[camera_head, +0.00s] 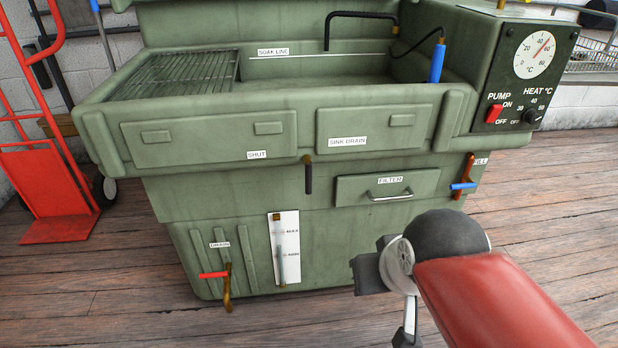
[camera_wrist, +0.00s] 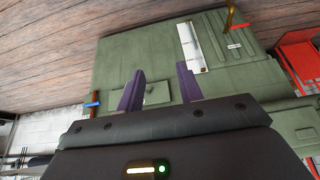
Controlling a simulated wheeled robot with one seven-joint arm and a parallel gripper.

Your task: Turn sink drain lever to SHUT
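The sink drain lever (camera_head: 308,176) is a short dark handle on a brass-coloured pivot under the sink's front rim. It hangs straight down. The SHUT label (camera_head: 257,155) is to its left and the SINK DRAIN label (camera_head: 347,141) is up to its right. My gripper (camera_head: 368,272) is low and to the right of the lever, apart from it, in front of the green washer. In the wrist view my gripper (camera_wrist: 160,68) has its two purple fingers spread with nothing held between them. I cannot make out the lever in the wrist view.
The green parts washer (camera_head: 210,190) has a FILTER drawer (camera_head: 388,187), a blue-handled FILL valve (camera_head: 463,186) at right and a red-handled DRAIN valve (camera_head: 214,275) at lower left. A red hand truck (camera_head: 55,180) stands at left. The wooden floor (camera_head: 110,290) in front is clear.

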